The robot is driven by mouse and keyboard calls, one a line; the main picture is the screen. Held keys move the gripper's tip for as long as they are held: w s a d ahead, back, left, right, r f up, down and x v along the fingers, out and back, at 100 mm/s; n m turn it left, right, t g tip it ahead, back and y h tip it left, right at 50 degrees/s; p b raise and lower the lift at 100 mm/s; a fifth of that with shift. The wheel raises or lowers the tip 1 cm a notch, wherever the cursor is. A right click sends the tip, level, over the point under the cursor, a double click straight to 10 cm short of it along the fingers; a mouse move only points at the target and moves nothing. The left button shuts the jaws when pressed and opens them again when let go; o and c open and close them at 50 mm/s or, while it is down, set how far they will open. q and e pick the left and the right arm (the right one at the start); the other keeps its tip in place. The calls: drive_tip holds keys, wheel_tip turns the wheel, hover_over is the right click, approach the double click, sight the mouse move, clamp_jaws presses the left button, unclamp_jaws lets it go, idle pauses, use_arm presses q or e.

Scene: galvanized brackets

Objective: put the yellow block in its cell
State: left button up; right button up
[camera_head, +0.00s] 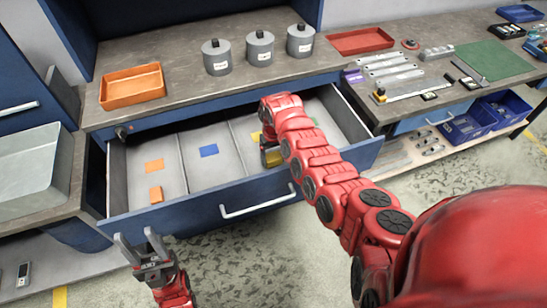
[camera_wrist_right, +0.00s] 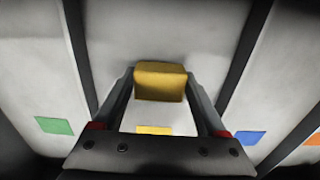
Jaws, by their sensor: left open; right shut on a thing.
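The yellow block (camera_wrist_right: 160,82) is between the fingertips of my right gripper (camera_wrist_right: 158,88), which is shut on it. In the head view the block (camera_head: 274,159) shows partly, low in the open drawer, behind my right gripper (camera_head: 268,152). The yellow patch (camera_wrist_right: 153,130) that marks its cell shows between the fingers in the wrist view, and its edge (camera_head: 256,137) shows in the head view. The block is within the walls of that cell; I cannot tell whether it touches the floor. My left gripper (camera_head: 140,246) is open and empty in front of the drawer.
The drawer (camera_head: 170,229) has divided cells with an orange patch (camera_head: 154,166), a blue patch (camera_head: 208,151) and a green patch (camera_wrist_right: 53,125). An orange block (camera_head: 155,194) lies in the orange cell. Dividers (camera_wrist_right: 247,45) rise on both sides of my right gripper.

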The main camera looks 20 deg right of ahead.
sight(273, 157)
drive_tip(key=shift+f, duration=0.45)
drive_tip(key=shift+f, duration=0.1)
drive_tip(key=o, duration=1.4)
drive_tip(key=shift+o, duration=0.2)
drive_tip(key=shift+r, duration=0.2)
drive_tip(key=shift+w+r, duration=0.1)
drive_tip(key=shift+r, duration=0.35)
wheel_tip(273, 157, up, 7)
drive_tip(key=shift+r+b, duration=0.2)
drive_tip(key=shift+b, duration=1)
drive_tip(key=shift+r+p, duration=0.4)
drive_tip(key=shift+r, duration=1.4)
